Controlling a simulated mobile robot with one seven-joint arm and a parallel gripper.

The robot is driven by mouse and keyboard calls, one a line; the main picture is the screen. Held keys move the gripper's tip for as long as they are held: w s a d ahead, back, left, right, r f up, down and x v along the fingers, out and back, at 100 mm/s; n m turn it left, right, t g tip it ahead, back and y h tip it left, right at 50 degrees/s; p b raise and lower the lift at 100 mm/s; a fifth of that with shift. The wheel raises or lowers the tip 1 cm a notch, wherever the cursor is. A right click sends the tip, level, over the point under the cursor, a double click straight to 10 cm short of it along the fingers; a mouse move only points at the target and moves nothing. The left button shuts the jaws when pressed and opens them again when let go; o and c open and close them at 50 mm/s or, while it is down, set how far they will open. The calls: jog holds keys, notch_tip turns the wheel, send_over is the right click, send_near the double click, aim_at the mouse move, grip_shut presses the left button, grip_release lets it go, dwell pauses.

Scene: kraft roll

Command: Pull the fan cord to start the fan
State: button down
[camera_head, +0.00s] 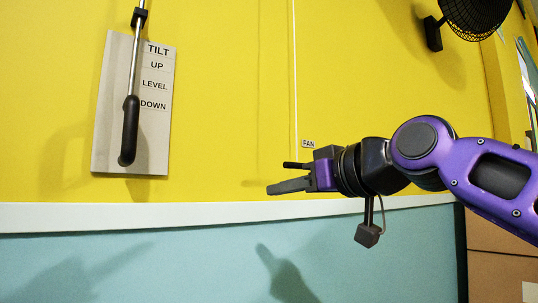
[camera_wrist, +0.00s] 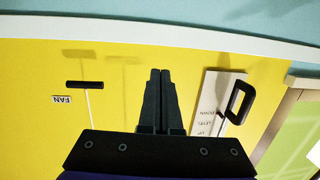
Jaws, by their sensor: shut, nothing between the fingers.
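The fan cord (camera_head: 295,90) hangs as a thin white line down the yellow wall. A dark horizontal bar handle (camera_head: 292,165) is at its lower end, beside a small FAN label (camera_head: 308,143). In the wrist view, which is upside down, the handle (camera_wrist: 85,84) and label (camera_wrist: 62,99) lie left of my fingers. My gripper (camera_head: 272,189) is shut and empty. In the head view its fingers point left, just below the handle; in the wrist view (camera_wrist: 160,72) they are clearly apart from it. The black fan (camera_head: 476,14) is at the upper right, partly cut off.
A pale TILT panel (camera_head: 158,110) with a black-handled lever (camera_head: 130,130) is on the wall at left. A white rail (camera_head: 120,214) runs between yellow and blue wall. Brown boxes (camera_head: 495,235) are at lower right. The wall between panel and cord is clear.

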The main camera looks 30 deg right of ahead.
jog(key=w+d+r+m+t+h, duration=0.1)
jog(key=d+r+t, duration=0.2)
jog(key=d+r, duration=0.6)
jog(key=d, duration=0.4)
jog(key=shift+w+r+t, duration=0.25)
jog(key=shift+r+t, duration=0.05)
jog(key=shift+r, duration=0.1)
jog(key=shift+w, duration=0.1)
jog(key=r+p, duration=0.2)
jog(key=p, duration=0.1)
send_over(297, 166)
jog(key=shift+s+d+f+b, duration=0.1)
jog(key=shift+s+f+b, duration=0.15)
jog(key=shift+f, duration=0.5)
jog(key=shift+s+d+f+b, duration=0.2)
jog(key=shift+f+b, duration=0.1)
jog(key=shift+f, duration=0.45)
jog(key=shift+s+d+f+b, duration=0.1)
jog(key=shift+s+f+b, duration=0.15)
jog(key=shift+f, duration=0.5)
jog(key=shift+f, duration=0.1)
